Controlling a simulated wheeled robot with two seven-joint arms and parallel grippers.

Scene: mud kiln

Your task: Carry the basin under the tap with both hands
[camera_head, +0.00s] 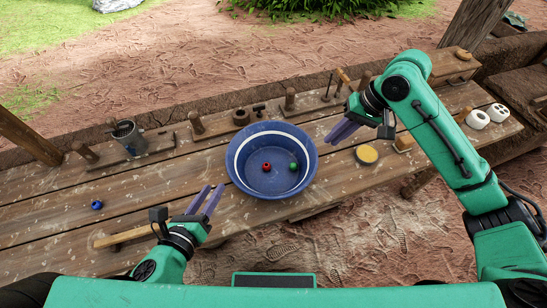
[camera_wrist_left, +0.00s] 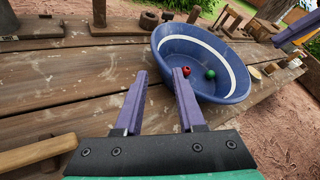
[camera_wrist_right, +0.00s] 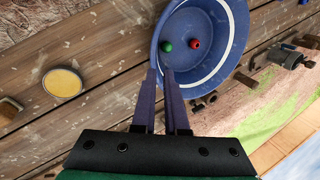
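The basin (camera_head: 241,181) is round and blue with a white band inside and stands upright on the wooden table. It holds a red ball (camera_head: 266,167) and a green ball (camera_head: 293,166). My left gripper (camera_head: 213,188) is open and empty, at the basin's near left, apart from the rim. In the left wrist view the basin (camera_wrist_left: 195,60) lies beyond its fingertips. My right gripper (camera_head: 333,142) is open with a narrower gap, just off the basin's right rim. In the right wrist view its fingertips (camera_wrist_right: 160,72) overlap the rim; contact is unclear. I cannot make out a tap.
A metal mug-like vessel (camera_head: 130,139) stands at the back left. Wooden pegs and blocks line the back edge. A blue ball (camera_head: 97,205) lies at left, a wooden bar (camera_head: 122,237) at front left. A yellow disc (camera_head: 367,154) and white rolls (camera_head: 478,119) lie at right.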

